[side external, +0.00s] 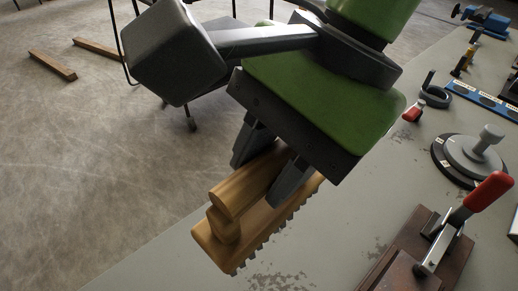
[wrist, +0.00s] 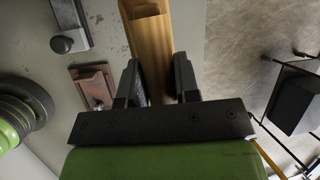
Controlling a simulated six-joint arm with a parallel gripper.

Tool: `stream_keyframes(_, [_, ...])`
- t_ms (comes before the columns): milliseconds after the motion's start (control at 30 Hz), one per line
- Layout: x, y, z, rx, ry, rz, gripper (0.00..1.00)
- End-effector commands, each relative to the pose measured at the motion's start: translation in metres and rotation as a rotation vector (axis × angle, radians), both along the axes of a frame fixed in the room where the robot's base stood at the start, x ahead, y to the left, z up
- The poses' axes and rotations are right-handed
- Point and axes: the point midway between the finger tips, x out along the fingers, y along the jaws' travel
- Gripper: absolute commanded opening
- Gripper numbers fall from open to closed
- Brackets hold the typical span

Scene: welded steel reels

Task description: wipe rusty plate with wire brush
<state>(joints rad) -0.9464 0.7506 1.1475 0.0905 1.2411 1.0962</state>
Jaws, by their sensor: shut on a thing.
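The wire brush (side external: 241,193) has a pale wooden body with a raised grip and a toothed dark row of bristles along its lower edge. My gripper (side external: 268,168) is shut on its wooden grip, one finger on each side. In the wrist view the brush (wrist: 151,45) runs up from between the two fingers. The rusty plate (side external: 388,268) is reddish brown and lies on the bench at the lower right, partly cut off by the frame. It appears to be the brown plate (wrist: 90,77) left of the brush in the wrist view. The brush is apart from it.
A clamp with a red handle (side external: 489,191) stands over the plate. A round grey-and-black stack (side external: 474,155), a ring (side external: 435,97) and a blue rail (side external: 480,98) lie farther back. The grey bench (side external: 330,225) is bare between brush and plate; its edge drops to concrete floor.

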Motion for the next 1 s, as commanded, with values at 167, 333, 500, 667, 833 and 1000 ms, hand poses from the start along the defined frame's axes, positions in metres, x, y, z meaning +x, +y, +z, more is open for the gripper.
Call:
stream_keyframes(167, [0.003, -0.036, -0.02, -0.004, 0.006, 0.216, 0.1])
stream_keyframes(333, [-0.002, -0.082, -0.041, -0.004, 0.009, 0.534, 0.1])
stream_keyframes(500, [-0.016, -0.137, -0.059, -0.002, 0.01, 0.909, 0.1])
stream_keyframes(667, [-0.036, -0.187, -0.07, -0.001, 0.006, 1.255, 0.1])
stream_keyframes(833, [-0.05, -0.214, -0.074, 0.0, 0.002, 1.446, 0.1])
stream_keyframes(1000, [-0.054, -0.221, -0.077, 0.001, 0.001, 1.499, 0.1])
